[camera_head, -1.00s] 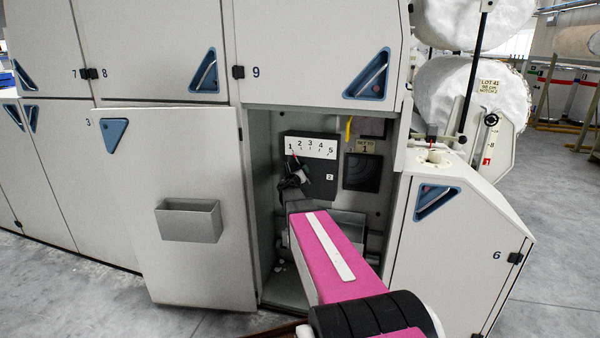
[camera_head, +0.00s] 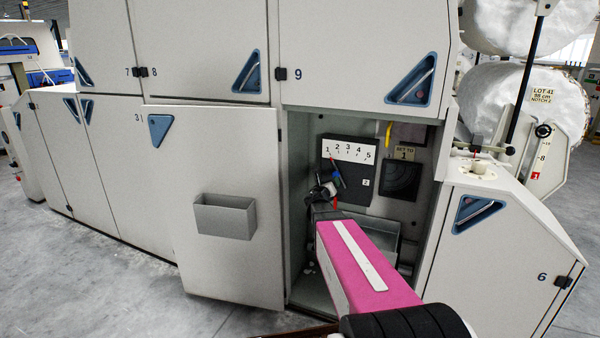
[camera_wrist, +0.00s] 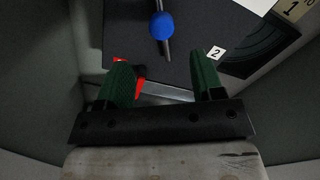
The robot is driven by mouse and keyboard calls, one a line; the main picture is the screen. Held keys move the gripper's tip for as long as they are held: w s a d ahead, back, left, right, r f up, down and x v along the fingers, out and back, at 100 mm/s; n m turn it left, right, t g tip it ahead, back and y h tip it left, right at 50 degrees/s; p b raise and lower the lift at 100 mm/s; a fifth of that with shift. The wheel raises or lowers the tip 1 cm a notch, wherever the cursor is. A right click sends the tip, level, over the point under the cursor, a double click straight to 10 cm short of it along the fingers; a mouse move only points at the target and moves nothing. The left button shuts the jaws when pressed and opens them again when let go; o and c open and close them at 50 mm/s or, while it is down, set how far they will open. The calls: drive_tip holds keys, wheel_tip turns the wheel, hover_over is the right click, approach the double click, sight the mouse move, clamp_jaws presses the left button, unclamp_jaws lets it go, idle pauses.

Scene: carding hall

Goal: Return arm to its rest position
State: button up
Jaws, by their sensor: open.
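My gripper (camera_head: 325,192) is inside the open cabinet bay, in front of the dark selector box (camera_head: 349,178). In the wrist view its two green fingers stand apart, with nothing between the fingertips (camera_wrist: 163,78). A lever with a blue ball knob (camera_wrist: 162,26) stands just beyond the fingertips, apart from them. The knob also shows small in the head view (camera_head: 337,182). The box carries a white scale (camera_head: 349,150) numbered 1 to 5. The lever's upper end appears near 1. My pink arm reaches in from the lower right and hides part of the bay.
The open door 3 (camera_head: 235,270) with a grey bin (camera_head: 225,216) stands left of the bay. Cabinet 6 (camera_head: 490,258) bounds it on the right. A "SET TO 1" tag (camera_head: 405,153) hangs inside. Large white rolls (camera_head: 510,100) are behind right. Grey floor (camera_head: 60,275) is clear at left.

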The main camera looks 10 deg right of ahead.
drive_tip(key=s+a+f+m+g+y, duration=0.1)
drive_tip(key=s+f+m+g, duration=0.45)
drive_tip(key=s+m, duration=0.4)
drive_tip(key=s+a+f+m+g, duration=0.1)
drive_tip(key=s+f+m+g, duration=0.4)
drive_tip(key=m, duration=0.8)
drive_tip(key=s+a+f+m+g+y, duration=0.2)
drive_tip(key=s+a+f+m+y, duration=0.1)
drive_tip(key=s+a+m, duration=0.3)
drive_tip(key=s+a+f+m+g+y, duration=0.2)
drive_tip(key=s+a+f+m+y, duration=0.2)
drive_tip(key=s+a+m+y, duration=0.2)
drive_tip(key=shift+s+a+f+m, duration=0.2)
drive_tip(key=shift+s+a+m, duration=0.25)
drive_tip(key=shift+s, duration=0.35)
